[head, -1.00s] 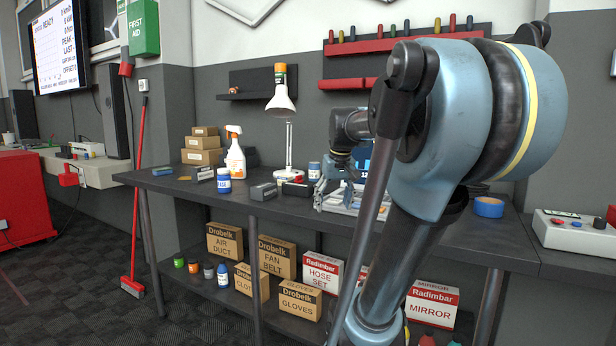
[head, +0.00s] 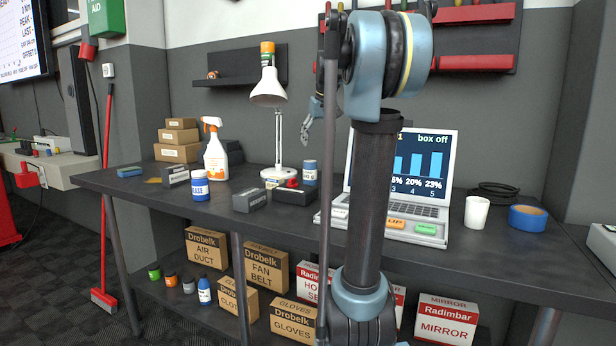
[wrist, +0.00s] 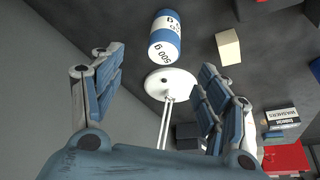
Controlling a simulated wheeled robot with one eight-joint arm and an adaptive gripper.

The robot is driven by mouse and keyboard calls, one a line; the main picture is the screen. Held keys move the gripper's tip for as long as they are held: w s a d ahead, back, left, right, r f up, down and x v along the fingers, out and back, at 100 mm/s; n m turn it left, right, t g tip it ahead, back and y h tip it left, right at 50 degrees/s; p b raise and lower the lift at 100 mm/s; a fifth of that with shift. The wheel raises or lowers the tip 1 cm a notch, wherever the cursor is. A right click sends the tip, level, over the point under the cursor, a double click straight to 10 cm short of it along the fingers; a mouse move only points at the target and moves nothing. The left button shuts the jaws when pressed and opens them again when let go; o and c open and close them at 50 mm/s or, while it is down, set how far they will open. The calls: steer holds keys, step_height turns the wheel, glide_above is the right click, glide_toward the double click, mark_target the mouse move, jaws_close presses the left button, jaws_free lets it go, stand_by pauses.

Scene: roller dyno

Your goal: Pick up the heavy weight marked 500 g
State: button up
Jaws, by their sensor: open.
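In the wrist view a blue and white cylindrical weight (wrist: 165,38) reads "500 g"; it lies beyond my fingertips, near a round white lamp base. In the head view a blue and white cylinder (head: 310,172) stands right of the lamp and looks like it, but its marking is too small to read there. My gripper (wrist: 160,65) is open and empty, with its fingers wide apart. In the head view my gripper (head: 309,124) hangs above the bench, right of the lamp and apart from the cylinder.
The white lamp (head: 278,140) stands close to my gripper. A laptop (head: 437,160) stands behind my arm. A white cup (head: 477,213) and blue tape (head: 527,217) are right.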

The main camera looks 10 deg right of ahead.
mark_target(312, 162)
steer(key=x, duration=1)
steer(key=shift+w+a+f, duration=0.2)
steer(key=shift+f, duration=0.1)
steer(key=shift+w+a+x, duration=0.1)
steer(key=shift+x, duration=1.2)
steer(key=shift+w+a+x, duration=0.1)
steer(key=shift+w+x, duration=0.05)
steer(key=shift+x, duration=1.15)
steer(key=shift+r, duration=0.1)
steer(key=shift+c, duration=0.6)
steer(key=c, duration=1.5)
steer(key=shift+o, duration=0.2)
